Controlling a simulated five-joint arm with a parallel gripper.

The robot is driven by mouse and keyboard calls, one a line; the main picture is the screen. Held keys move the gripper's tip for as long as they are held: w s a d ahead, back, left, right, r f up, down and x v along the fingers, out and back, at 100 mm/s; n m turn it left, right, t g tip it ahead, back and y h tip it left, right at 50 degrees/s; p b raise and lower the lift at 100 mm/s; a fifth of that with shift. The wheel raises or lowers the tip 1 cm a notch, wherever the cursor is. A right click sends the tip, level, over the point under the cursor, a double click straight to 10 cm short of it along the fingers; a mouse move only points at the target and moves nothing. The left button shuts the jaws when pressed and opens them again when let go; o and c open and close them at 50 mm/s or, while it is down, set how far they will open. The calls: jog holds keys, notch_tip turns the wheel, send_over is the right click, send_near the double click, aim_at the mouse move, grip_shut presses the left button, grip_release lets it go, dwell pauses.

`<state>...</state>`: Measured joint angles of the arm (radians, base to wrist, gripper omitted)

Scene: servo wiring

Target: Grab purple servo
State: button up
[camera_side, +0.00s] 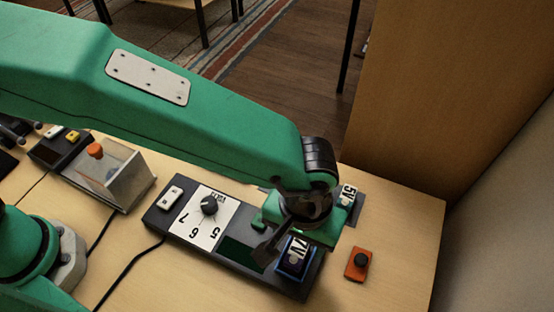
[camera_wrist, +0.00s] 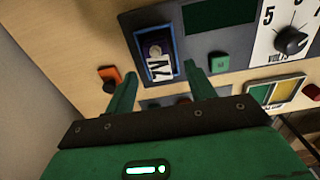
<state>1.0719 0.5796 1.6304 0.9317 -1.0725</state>
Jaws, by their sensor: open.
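A dark blue-purple block marked 7V (camera_side: 294,257) sits in the end of the black panel (camera_side: 170,215). It is the only purplish servo-like thing I see. My gripper (camera_side: 291,236) is above that end of the panel and partly covers the area in the side view. In the wrist view my gripper's (camera_wrist: 160,73) two green fingers are apart, one toward each side of the block. The gap is empty; how far the fingertips are above the block I cannot tell.
An orange button box (camera_side: 358,264) stands at the table's right. It also shows in the wrist view (camera_wrist: 110,77). A 5V-labelled part (camera_side: 347,195) is behind my gripper. A dial on a white plate (camera_side: 209,205) and a clear box with an orange knob (camera_side: 103,172) are to the left.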

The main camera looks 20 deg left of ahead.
aim_at(299, 248)
jog(key=shift+f, duration=1.3)
jog(key=c, duration=1.1)
jog(key=shift+r, duration=0.1)
jog(key=shift+r, duration=4.95)
